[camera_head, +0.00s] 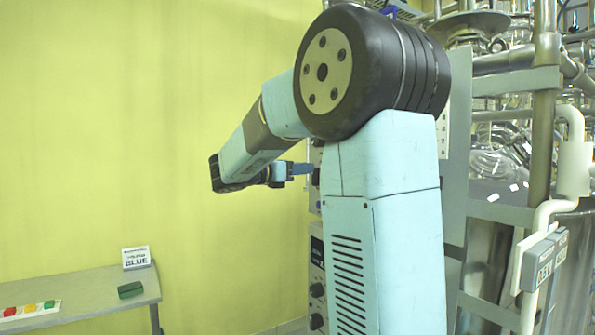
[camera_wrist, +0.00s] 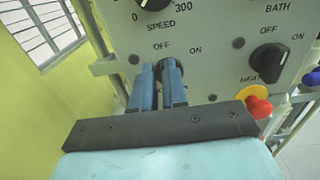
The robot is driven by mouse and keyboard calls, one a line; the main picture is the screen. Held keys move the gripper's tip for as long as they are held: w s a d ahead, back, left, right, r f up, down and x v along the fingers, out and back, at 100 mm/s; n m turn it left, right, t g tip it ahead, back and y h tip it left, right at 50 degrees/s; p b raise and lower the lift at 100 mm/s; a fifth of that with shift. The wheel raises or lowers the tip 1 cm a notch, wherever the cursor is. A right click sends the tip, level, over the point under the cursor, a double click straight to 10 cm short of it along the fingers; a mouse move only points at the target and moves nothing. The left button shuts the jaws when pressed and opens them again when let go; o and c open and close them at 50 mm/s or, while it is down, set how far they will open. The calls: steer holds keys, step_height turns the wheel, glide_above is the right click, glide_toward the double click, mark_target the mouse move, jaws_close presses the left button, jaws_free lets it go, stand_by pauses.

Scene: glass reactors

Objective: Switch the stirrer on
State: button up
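In the wrist view, the stirrer's black OFF/ON switch (camera_wrist: 166,62) sits on the grey control panel (camera_wrist: 212,70) below the SPEED label. My gripper's two blue fingers (camera_wrist: 160,84) reach up to it and partly hide it, so its setting cannot be read. The fingers are a little apart with a narrow gap between them. The right finger overlaps the switch and the left one is just left of it. Whether they touch it cannot be told. In the head view, my gripper (camera_head: 301,169) is at the panel, partly hidden by my arm.
In the wrist view, the speed knob (camera_wrist: 153,4) is above, the HEAT switch (camera_wrist: 268,62) to the right, and a red button (camera_wrist: 259,107) with a yellow collar lower right. In the head view, a side table (camera_head: 85,292) stands lower left and glassware (camera_head: 495,150) at right.

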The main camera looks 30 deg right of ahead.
steer(key=shift+o, duration=1.1)
steer(key=shift+s+f, duration=0.1)
steer(key=shift+s, duration=0.2)
steer(key=a, duration=1.5)
steer(key=shift+s, duration=0.15)
steer(key=shift+a, duration=0.2)
steer(key=a, duration=1.3)
steer(key=shift+s+a, duration=0.25)
steer(key=shift+s, duration=0.05)
stand_by(1.1)
stand_by(0.6)
steer(key=m, duration=0.4)
glide_toward(317, 176)
steer(key=d, duration=0.5)
steer(key=w+d, duration=0.1)
steer(key=d, duration=0.1)
steer(key=shift+w+d+f, duration=0.1)
steer(key=shift+w+d, duration=0.05)
steer(key=shift+d, duration=0.1)
